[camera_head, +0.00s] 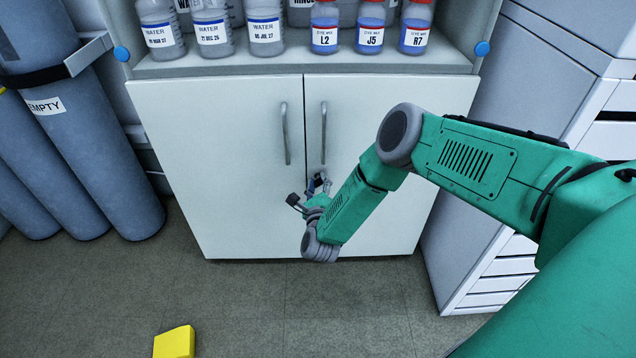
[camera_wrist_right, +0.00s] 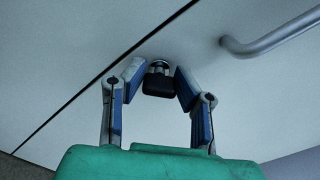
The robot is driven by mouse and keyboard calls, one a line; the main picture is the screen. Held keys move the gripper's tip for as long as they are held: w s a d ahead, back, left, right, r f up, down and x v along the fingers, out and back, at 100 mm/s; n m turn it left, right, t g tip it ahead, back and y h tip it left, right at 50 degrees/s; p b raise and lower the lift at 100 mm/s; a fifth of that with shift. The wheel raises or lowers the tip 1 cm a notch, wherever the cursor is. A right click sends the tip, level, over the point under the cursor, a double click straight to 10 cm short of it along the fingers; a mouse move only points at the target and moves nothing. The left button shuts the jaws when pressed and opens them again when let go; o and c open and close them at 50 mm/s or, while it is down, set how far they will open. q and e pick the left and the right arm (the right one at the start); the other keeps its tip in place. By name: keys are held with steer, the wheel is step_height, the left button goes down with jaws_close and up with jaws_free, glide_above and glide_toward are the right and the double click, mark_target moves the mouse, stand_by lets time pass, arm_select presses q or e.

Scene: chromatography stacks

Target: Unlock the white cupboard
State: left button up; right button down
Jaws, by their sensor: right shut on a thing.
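The white cupboard (camera_head: 225,185) stands ahead with both doors shut and a vertical handle on each. My right gripper (camera_head: 318,183) is at the doors, just below the handles and near the seam between them. In the right wrist view my right gripper (camera_wrist_right: 160,82) has its two blue-padded fingers on either side of a small dark key head (camera_wrist_right: 158,84), shut on it. A round metal lock (camera_wrist_right: 160,64) shows just behind the key at the door face. How deep the key sits in the lock is hidden. My left gripper is not in view.
Bottles labelled WATER (camera_head: 213,32) and DYE MIX (camera_head: 370,30) stand on the shelf above the doors. Grey gas cylinders (camera_head: 90,140) stand at the left, a white drawer unit (camera_head: 510,130) at the right. A yellow object (camera_head: 174,342) lies on the floor. The floor before the cupboard is mostly clear.

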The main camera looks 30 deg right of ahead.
steer(key=n, duration=0.5)
steer(key=shift+a+f+n, duration=0.15)
steer(key=shift+a+n, duration=0.05)
steer(key=shift+n, duration=0.1)
steer(key=shift+a+f+n, duration=0.1)
steer(key=shift+f+n, duration=0.05)
steer(key=shift+n, duration=2.05)
steer(key=c, duration=1.3)
jaws_free()
steer(key=shift+o, duration=0.4)
steer(key=shift+s, duration=0.15)
steer(key=v, duration=1.1)
steer(key=shift+s+a, duration=0.15)
steer(key=shift+s, duration=0.1)
